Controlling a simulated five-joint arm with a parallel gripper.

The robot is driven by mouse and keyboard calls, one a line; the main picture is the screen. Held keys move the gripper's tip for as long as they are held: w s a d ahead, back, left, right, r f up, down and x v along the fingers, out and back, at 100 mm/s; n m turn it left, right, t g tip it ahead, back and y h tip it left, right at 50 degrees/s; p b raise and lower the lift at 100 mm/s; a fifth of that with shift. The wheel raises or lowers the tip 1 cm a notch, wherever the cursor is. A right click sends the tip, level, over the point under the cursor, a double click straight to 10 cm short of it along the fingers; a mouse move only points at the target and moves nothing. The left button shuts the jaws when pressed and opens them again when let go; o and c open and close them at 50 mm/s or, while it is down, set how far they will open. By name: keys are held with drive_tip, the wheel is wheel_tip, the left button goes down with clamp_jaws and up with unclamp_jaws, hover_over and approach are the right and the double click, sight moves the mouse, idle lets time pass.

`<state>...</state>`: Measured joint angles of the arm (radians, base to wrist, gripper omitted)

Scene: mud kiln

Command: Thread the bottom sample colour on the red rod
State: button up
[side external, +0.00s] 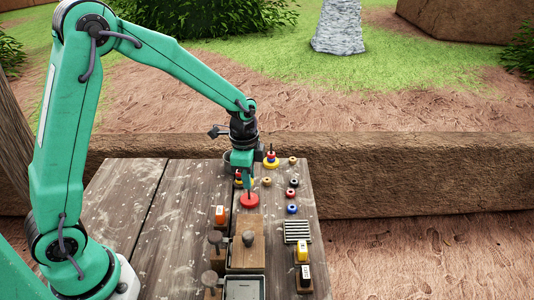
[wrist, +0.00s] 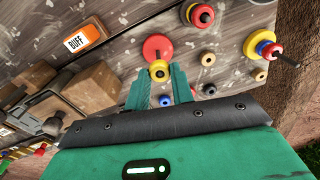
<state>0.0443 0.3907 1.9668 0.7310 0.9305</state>
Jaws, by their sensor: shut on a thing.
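My gripper (wrist: 159,78) points down at the red base disc (side external: 249,200) of a rod. In the wrist view the red disc (wrist: 154,43) shows just beyond the fingertips. My gripper is shut on a small yellow ring (wrist: 159,71), which overlaps the near edge of the red disc in that view. I cannot tell whether the ring is around the rod or only above it. The rod itself is mostly hidden by the ring and fingers. Which piece is the bottom sample is not clear.
A rod on a yellow base (side external: 271,164) stands at the back; another stacked rod (wrist: 200,15) is at the top of the wrist view. Loose rings, including a blue one (side external: 291,208), lie at right. An orange BUFF block (wrist: 85,40) and wooden blocks (side external: 248,240) stand nearby.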

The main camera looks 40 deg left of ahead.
drive_tip(key=shift+f, duration=0.2)
idle(0.4)
drive_tip(key=o, duration=1.4)
drive_tip(key=shift+c, duration=0.2)
drive_tip(key=shift+r, duration=0.1)
drive_tip(key=shift+r, duration=3.4)
drive_tip(key=shift+r, duration=0.15)
